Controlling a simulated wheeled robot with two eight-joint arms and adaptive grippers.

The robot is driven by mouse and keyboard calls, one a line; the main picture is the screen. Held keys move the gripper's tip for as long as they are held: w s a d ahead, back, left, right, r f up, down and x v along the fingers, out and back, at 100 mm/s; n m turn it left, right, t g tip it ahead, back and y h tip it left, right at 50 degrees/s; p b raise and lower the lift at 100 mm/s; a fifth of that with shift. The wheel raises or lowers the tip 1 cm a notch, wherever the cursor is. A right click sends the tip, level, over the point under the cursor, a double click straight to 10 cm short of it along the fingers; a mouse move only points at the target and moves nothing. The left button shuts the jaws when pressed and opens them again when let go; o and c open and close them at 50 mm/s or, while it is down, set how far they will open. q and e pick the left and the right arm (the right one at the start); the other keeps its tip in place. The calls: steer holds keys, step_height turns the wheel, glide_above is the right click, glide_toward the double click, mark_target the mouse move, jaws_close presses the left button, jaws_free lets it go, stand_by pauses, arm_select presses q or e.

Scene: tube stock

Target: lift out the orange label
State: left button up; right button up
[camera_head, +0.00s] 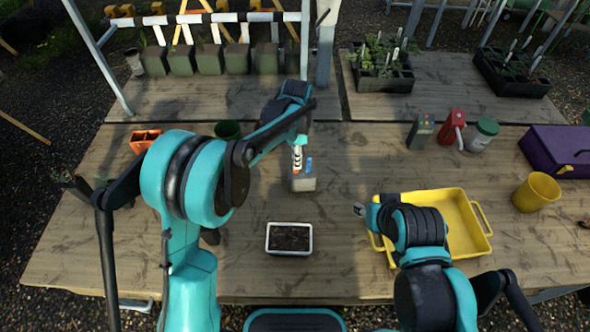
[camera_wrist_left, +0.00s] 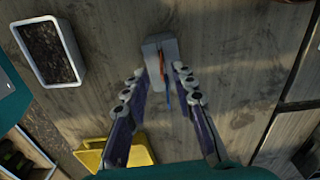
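The orange label (camera_wrist_left: 161,60) stands in a small grey holder (camera_head: 304,183), with a blue label (camera_head: 309,164) beside it. The holder also shows in the left wrist view (camera_wrist_left: 168,43), where both labels are seen nearly edge-on from above. My left gripper (camera_head: 297,157) is over the holder, pointing down. In the left wrist view its fingers (camera_wrist_left: 159,70) are spread apart, one on each side of the labels, with no visible contact. In the head view the gripper hides most of the orange label. My right gripper (camera_head: 360,209) is beside the yellow tray; its fingers are too small to read.
A white-rimmed soil tray (camera_head: 289,252) is in front of the holder. The yellow tray (camera_head: 470,214) lies to the right, with a yellow cup (camera_head: 537,192) and purple box (camera_head: 556,150) beyond. Bare wood surrounds the holder.

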arm_select(q)
steer(key=f+b, duration=0.1)
steer(key=f, duration=0.4)
steer(key=shift+w+a+f+b, duration=0.1)
steer(key=shift+w+f+b, duration=0.1)
steer(key=shift+b, duration=0.2)
jaws_close()
steer(key=shift+r, duration=0.1)
